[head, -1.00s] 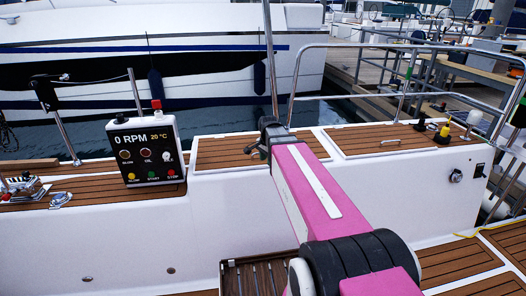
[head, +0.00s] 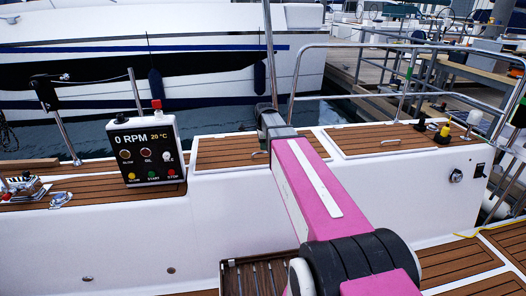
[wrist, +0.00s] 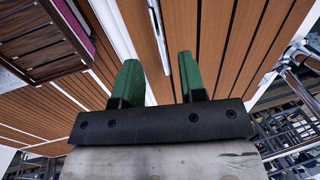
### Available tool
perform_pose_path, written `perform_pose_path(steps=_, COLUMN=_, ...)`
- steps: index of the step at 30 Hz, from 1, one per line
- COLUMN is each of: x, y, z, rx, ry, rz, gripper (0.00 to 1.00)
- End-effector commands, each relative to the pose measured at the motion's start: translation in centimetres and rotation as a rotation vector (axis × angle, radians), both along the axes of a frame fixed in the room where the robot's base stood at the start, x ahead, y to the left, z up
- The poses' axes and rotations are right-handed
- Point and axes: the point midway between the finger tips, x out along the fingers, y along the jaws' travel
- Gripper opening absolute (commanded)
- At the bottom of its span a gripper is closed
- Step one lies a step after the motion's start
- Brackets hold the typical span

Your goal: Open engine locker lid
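Two teak lids with white edges are set in the white deck box: a left lid (head: 222,153) and a right lid (head: 362,139). Both look closed, and I cannot tell which covers the engine locker. The left lid has a small metal handle (head: 259,153) beside my arm; the right lid has a metal handle (head: 389,141). My gripper (wrist: 157,62) shows two green fingers, spread apart and empty, over teak planking. A silver bar (wrist: 187,68) shows by the right fingertip; I cannot tell whether they touch. In the head view the fingers are hidden behind my arm.
A black control panel (head: 147,153) reading 0 RPM, 20 °C stands left of the left lid. A metal rail (head: 294,80) rises behind the lids. Yellow and black fittings (head: 443,130) stand at the right end. A slatted grate (head: 255,277) is low in front.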

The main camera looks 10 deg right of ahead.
Motion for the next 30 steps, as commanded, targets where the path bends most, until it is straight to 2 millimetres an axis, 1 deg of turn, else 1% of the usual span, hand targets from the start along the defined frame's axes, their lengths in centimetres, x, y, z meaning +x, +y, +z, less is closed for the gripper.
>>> perform_pose_path(steps=1, x=0.2, y=0.0, z=-0.9, rx=0.000, ry=0.003, rz=0.000, gripper=0.38)
perform_pose_path(steps=3, x=0.4, y=0.0, z=-1.8, rx=0.000, ry=0.002, rz=0.000, gripper=0.38)
perform_pose_path(steps=9, x=0.8, y=0.0, z=-3.7, rx=0.000, ry=0.002, rz=0.001, gripper=0.38)
perform_pose_path(steps=15, x=0.9, y=0.0, z=-4.3, rx=0.000, ry=0.000, rz=0.001, gripper=0.38)
perform_pose_path(steps=22, x=0.8, y=0.0, z=-4.4, rx=0.000, ry=0.000, rz=0.001, gripper=0.38)
perform_pose_path(steps=23, x=0.8, y=0.0, z=-4.4, rx=0.000, ry=0.000, rz=0.001, gripper=0.28)
perform_pose_path(steps=24, x=0.8, y=0.0, z=-4.3, rx=0.000, ry=0.000, rz=0.001, gripper=0.15)
perform_pose_path(steps=25, x=0.8, y=0.0, z=-4.3, rx=0.000, ry=0.000, rz=0.001, gripper=0.05)
perform_pose_path(steps=26, x=0.8, y=0.0, z=-4.3, rx=0.000, ry=0.000, rz=0.001, gripper=0.00)
perform_pose_path(steps=30, x=0.9, y=0.0, z=-4.3, rx=0.000, ry=0.000, rz=0.001, gripper=0.00)
